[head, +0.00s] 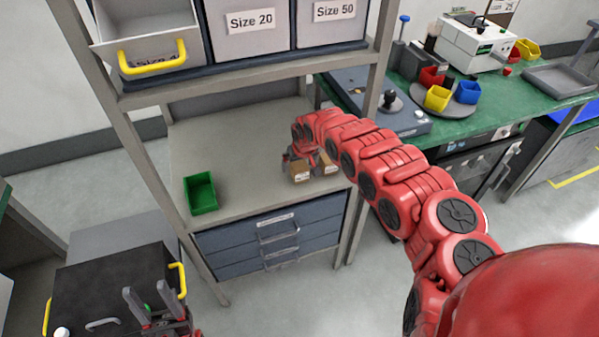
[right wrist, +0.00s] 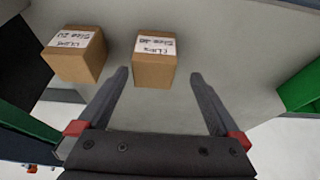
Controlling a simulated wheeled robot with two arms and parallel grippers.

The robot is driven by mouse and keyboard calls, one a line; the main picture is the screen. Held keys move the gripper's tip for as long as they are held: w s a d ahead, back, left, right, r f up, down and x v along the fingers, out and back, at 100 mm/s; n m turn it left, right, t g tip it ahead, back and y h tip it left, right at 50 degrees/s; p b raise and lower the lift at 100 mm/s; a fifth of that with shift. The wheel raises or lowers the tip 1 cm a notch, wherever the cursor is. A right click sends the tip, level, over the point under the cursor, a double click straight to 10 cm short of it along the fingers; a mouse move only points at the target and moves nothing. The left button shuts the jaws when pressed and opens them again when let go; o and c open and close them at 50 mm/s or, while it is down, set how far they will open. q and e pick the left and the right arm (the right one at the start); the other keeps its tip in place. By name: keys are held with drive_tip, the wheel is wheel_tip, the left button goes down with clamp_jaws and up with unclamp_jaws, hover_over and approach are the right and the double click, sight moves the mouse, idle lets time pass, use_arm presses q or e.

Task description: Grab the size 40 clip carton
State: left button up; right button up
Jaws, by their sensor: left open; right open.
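The size 40 clip carton (right wrist: 155,68) is a small brown box with a white label, seen between and just beyond my right fingertips (right wrist: 160,78) in the right wrist view. The fingers are open on either side, and I cannot tell whether they touch it. In the head view this carton (head: 299,172) sits on the rack's middle shelf, partly under my right gripper (head: 296,157). A second carton (right wrist: 75,53), whose label seems to read size 20, stands beside it; it also shows in the head view (head: 329,166). My left gripper (head: 152,310) is open and empty at the lower left.
A green bin (head: 200,193) stands at the shelf's left (head: 245,190). Bins labelled Size 20 (head: 250,22) and Size 50 (head: 333,12) sit on the shelf above. A black case (head: 110,275) lies near my left gripper.

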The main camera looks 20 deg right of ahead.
sight(299, 165)
drive_tip(key=shift+w+f, duration=0.15)
drive_tip(key=shift+f, duration=0.25)
drive_tip(key=x, duration=0.2)
drive_tip(key=b+x, duration=0.1)
drive_tip(key=shift+d+f, duration=0.1)
drive_tip(key=shift+d, duration=0.2)
drive_tip(key=shift+w+d+f+b, duration=0.1)
drive_tip(key=shift+w+f+b, duration=0.1)
drive_tip(key=shift+f+b, duration=0.3)
drive_tip(key=c, duration=1.5)
drive_tip(key=shift+r, duration=0.15)
